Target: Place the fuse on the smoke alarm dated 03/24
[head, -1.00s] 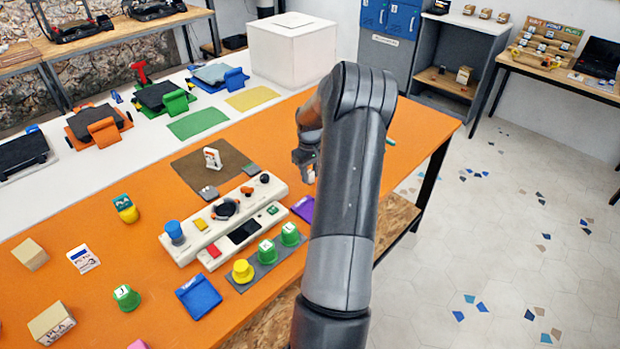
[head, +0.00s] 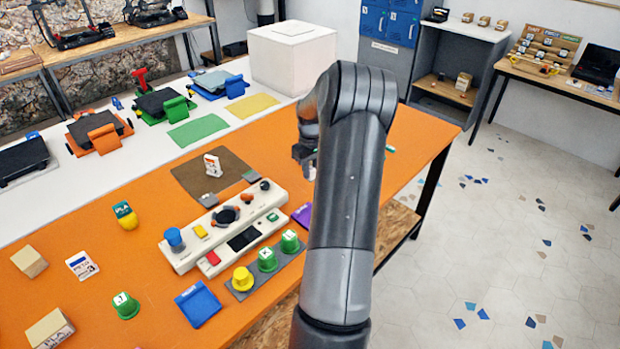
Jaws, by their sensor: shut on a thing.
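My gripper (head: 305,158) hangs over the far right part of the orange table (head: 150,255), partly hidden behind my own arm. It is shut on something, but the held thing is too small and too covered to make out. I cannot pick out a fuse in the head view. I also cannot pick out a smoke alarm or read a 03/24 date. A small white and red upright piece (head: 212,165) stands on a brown mat (head: 238,168) to the left of my gripper.
A white control panel (head: 225,222) with knobs lies left of my arm, with a grey strip of yellow and green caps (head: 267,259) in front. A white box (head: 292,55) stands behind on the white counter.

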